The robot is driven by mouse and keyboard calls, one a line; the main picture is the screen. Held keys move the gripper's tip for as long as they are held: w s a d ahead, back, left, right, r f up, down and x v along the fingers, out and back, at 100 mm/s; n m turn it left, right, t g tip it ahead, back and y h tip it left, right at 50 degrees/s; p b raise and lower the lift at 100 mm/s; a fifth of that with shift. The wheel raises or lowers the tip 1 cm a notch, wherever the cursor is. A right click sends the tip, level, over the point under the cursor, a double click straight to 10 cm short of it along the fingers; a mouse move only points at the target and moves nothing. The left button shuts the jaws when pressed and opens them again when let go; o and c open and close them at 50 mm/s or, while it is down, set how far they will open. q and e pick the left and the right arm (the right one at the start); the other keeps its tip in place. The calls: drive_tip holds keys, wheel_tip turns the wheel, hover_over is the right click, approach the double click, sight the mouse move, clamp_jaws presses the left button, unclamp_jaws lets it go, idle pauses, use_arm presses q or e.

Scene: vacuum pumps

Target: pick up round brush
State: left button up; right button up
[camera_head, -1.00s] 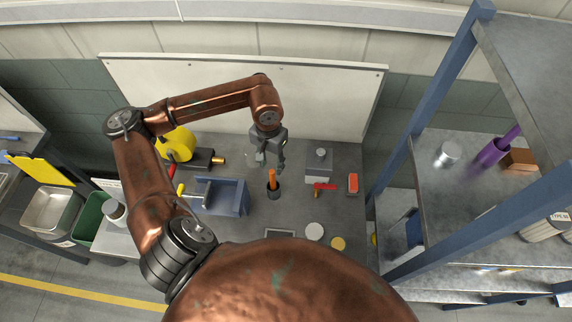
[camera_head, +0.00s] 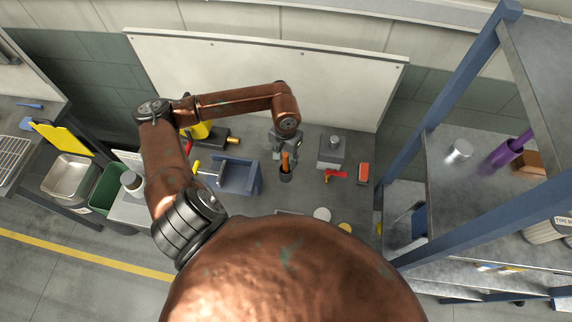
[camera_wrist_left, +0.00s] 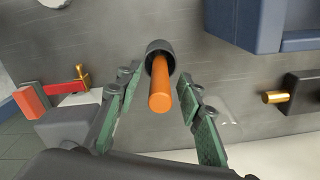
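The round brush shows as an orange handle (camera_wrist_left: 160,92) standing up out of a dark round cup (camera_wrist_left: 159,49) in the left wrist view. In the head view the orange handle (camera_head: 285,162) rises from the dark cup (camera_head: 285,177) on the workbench. Its bristles are hidden. My left gripper (camera_wrist_left: 161,85) is open, with one green-padded finger on each side of the handle and a gap on both sides. In the head view my left gripper (camera_head: 284,155) is right at the handle's top. My right gripper is not in view.
A blue bin (camera_head: 240,178) stands left of the cup. A grey block (camera_head: 331,152), a red-handled valve (camera_head: 336,175) and an orange-red block (camera_head: 364,172) are to the right. White and yellow discs (camera_head: 322,214) lie in front. A blue-post shelf (camera_head: 455,75) stands at the right.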

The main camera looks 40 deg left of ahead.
use_arm(q)
drive_tip(key=c, duration=0.5)
clamp_jaws()
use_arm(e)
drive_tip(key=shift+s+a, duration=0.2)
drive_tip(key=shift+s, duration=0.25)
